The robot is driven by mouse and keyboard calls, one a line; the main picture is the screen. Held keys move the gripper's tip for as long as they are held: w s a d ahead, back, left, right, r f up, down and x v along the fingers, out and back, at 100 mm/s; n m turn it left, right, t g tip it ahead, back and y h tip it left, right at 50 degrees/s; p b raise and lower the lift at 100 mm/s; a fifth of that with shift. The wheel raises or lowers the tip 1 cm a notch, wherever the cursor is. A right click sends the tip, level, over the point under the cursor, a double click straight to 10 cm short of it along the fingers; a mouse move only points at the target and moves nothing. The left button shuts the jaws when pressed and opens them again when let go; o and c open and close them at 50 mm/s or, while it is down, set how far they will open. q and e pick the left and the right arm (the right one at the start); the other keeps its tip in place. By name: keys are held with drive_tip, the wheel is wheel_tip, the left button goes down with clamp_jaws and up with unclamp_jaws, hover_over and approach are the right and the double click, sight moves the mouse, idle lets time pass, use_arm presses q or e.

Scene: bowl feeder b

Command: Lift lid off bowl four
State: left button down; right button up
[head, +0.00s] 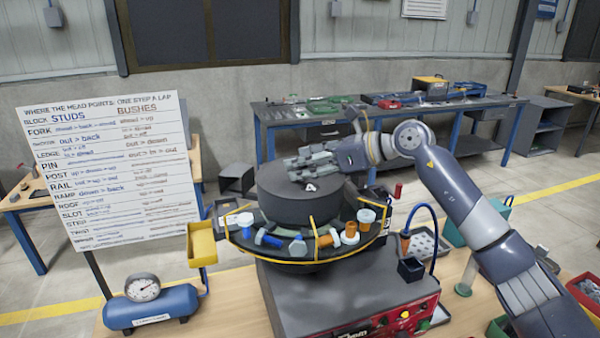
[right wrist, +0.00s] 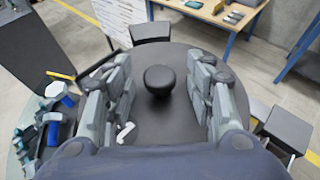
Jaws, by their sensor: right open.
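The lid (head: 285,178) is a dark grey round cover on top of bowl four, with a white "4" mark (head: 310,187). In the right wrist view the lid (right wrist: 175,128) fills the middle and carries a round black knob (right wrist: 160,80). My right gripper (head: 308,162) is over the lid, its arm coming in from the right. In the right wrist view my right gripper (right wrist: 162,92) is open, one finger on each side of the knob, with gaps to both. In the head view the knob is hidden behind the fingers. My left gripper is not in view.
A track with blue, white and orange parts (head: 350,232) runs round the bowl's front. A yellow bin (head: 202,243) hangs at its left. A blue air tank with gauge (head: 152,305) and a sign board (head: 105,170) stand left. Dark blocks (right wrist: 287,128) flank the lid.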

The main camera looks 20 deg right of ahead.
drive_tip(key=shift+s, duration=0.1)
clamp_jaws()
drive_tip(key=shift+r, duration=0.15)
drive_tip(key=shift+r, duration=0.1)
